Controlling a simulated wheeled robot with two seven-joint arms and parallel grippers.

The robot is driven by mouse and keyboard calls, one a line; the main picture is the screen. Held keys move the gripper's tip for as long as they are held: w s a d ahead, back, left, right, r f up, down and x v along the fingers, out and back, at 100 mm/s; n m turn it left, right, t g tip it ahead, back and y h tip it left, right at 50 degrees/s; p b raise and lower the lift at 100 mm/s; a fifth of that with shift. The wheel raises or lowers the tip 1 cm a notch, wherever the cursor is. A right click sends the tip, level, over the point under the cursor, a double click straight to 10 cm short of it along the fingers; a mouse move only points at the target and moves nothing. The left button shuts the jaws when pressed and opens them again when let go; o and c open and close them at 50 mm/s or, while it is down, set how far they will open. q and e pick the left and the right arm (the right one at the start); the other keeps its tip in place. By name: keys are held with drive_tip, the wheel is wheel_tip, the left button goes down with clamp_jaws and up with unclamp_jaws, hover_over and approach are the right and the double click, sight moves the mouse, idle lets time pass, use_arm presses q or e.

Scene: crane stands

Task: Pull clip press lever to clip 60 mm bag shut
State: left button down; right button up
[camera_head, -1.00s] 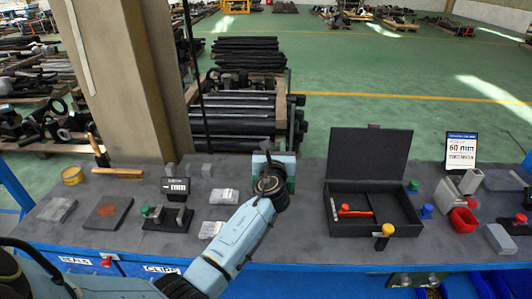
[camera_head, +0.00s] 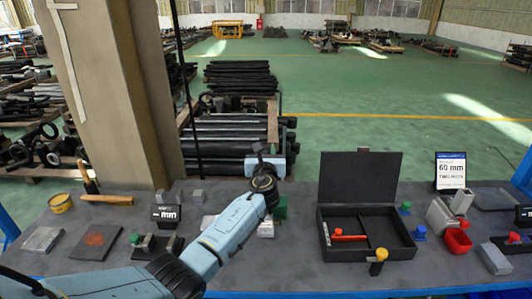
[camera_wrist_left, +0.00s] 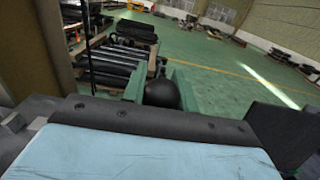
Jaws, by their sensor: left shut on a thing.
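My left gripper (camera_head: 266,166) is at the end of my pale blue arm, over the back middle of the bench. It is shut on the clip press lever, whose round black knob (camera_wrist_left: 162,94) shows between two green pieces in the left wrist view. The gripper hides most of the lever in the head view. The green clip press (camera_head: 281,207) shows only in part behind my arm. A pale flat packet (camera_head: 265,228) lies in front of it, and another (camera_head: 208,222) lies left of my arm. My right gripper is not in view.
An open black case (camera_head: 328,256) with a red tool stands right of the press. A "60 mm" sign (camera_head: 451,170) stands beyond a grey block and a red bin (camera_head: 457,240). A small black display (camera_head: 166,212), blocks and plates crowd the left.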

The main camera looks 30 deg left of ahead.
use_arm(q)
drive_tip(key=shift+s+f, duration=0.15)
drive_tip(key=shift+f, duration=0.45)
drive_tip(key=c, duration=1.5)
unclamp_jaws()
drive_tip(key=o, duration=0.4)
drive_tip(key=shift+w+a+f, duration=0.1)
drive_tip(key=shift+w+a, duration=0.05)
drive_tip(key=shift+w, duration=0.15)
drive_tip(key=shift+s+r, duration=0.1)
drive_tip(key=shift+r, duration=0.2)
drive_tip(key=shift+s+d, duration=0.3)
drive_tip(key=p+v, duration=0.1)
drive_tip(key=v, duration=1.1)
drive_tip(key=shift+s+p, duration=0.3)
drive_tip(key=shift+d, duration=0.1)
drive_tip(key=shift+c, duration=0.3)
